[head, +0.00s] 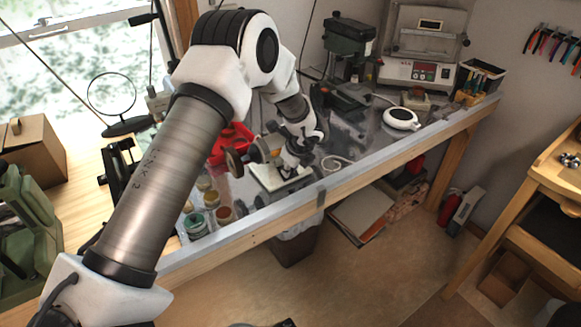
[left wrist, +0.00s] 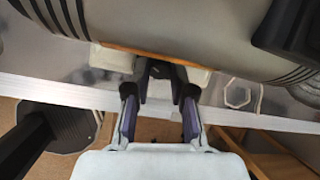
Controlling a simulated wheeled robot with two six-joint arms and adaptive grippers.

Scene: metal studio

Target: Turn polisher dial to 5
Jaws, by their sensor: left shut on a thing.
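The polisher stands near the front edge of the metal-topped bench; its pale base (head: 266,181) and round wheel (head: 234,162) show in the head view. In the left wrist view its grey body (left wrist: 150,35) fills the top, with an orange-brown strip and the pale base (left wrist: 110,58) below. My left gripper (head: 292,172) is at the front of the polisher. In the left wrist view its fingers (left wrist: 160,92) are shut on the polisher's dial, low on the front. The dial is mostly hidden between the fingertips, and its setting cannot be read. My right gripper is not in view.
Several jars (head: 196,224) stand left of the polisher, with a red object (head: 232,134) behind it. A white round device (head: 401,118) with a cable lies to the right. A drill press (head: 348,45) stands at the back. Floor is open before the bench.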

